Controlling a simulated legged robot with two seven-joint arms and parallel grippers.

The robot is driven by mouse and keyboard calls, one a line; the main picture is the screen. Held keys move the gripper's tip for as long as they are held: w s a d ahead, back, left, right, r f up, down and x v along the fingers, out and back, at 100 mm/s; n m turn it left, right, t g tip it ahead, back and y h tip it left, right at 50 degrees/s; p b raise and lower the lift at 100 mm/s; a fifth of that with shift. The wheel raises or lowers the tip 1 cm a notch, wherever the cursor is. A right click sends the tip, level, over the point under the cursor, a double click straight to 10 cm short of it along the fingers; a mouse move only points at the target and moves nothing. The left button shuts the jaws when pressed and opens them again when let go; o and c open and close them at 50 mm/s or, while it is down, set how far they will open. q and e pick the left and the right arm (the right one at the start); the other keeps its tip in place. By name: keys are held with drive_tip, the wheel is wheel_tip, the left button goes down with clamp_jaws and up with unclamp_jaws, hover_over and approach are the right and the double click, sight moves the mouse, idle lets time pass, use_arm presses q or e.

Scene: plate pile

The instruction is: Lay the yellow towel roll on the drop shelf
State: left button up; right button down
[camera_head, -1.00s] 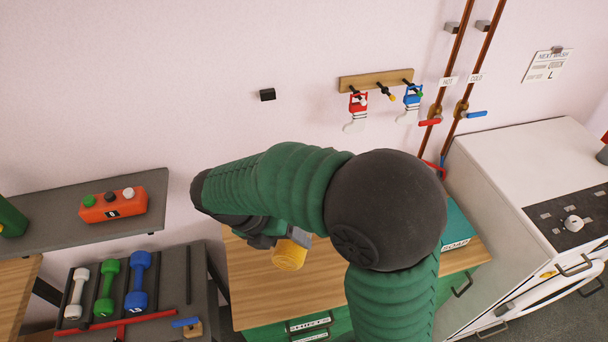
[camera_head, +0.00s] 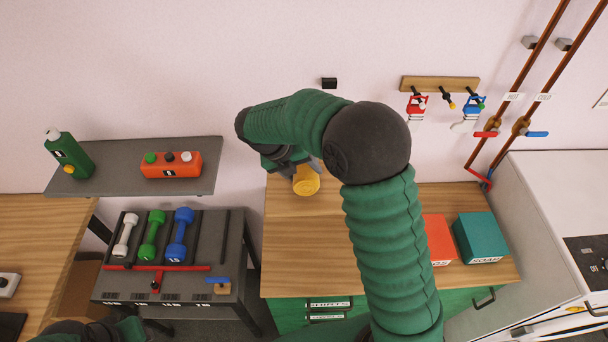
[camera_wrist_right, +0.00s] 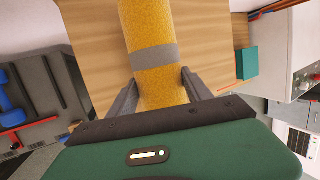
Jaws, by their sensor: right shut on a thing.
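The yellow towel roll (camera_head: 307,181) shows end-on in the head view, over the back left of the wooden counter. In the right wrist view, the roll (camera_wrist_right: 150,45) is a long yellow cylinder with a grey band. My right gripper (camera_head: 294,166) is shut on it, with a finger on each side in the wrist view (camera_wrist_right: 160,92). The roll's far end is cut off there. A dark grey wall shelf (camera_head: 125,188), apparently the drop shelf, is left of the gripper, apart from the roll. My left gripper is out of view.
Below is a rack with dumbbells (camera_head: 180,235). Red (camera_head: 438,240) and teal (camera_head: 481,238) boxes stand on the wooden counter (camera_head: 310,250).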

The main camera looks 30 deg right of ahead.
drive_tip(key=f, duration=0.2)
drive_tip(key=shift+s+a+f+p, duration=0.25)
drive_tip(key=shift+a+f+p, duration=0.05)
drive_tip(key=shift+a, duration=0.1)
drive_tip(key=shift+a+f, duration=0.1)
drive_tip(key=shift+a, duration=0.1)
drive_tip(key=c, duration=0.8)
unclamp_jaws()
drive_tip(key=o, duration=0.4)
drive_tip(key=shift+d+f, duration=0.1)
drive_tip(key=shift+d, duration=0.1)
drive_tip(key=shift+c, duration=0.2)
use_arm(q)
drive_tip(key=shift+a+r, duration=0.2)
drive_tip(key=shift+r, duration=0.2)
use_arm(e)
drive_tip(key=shift+d, duration=0.2)
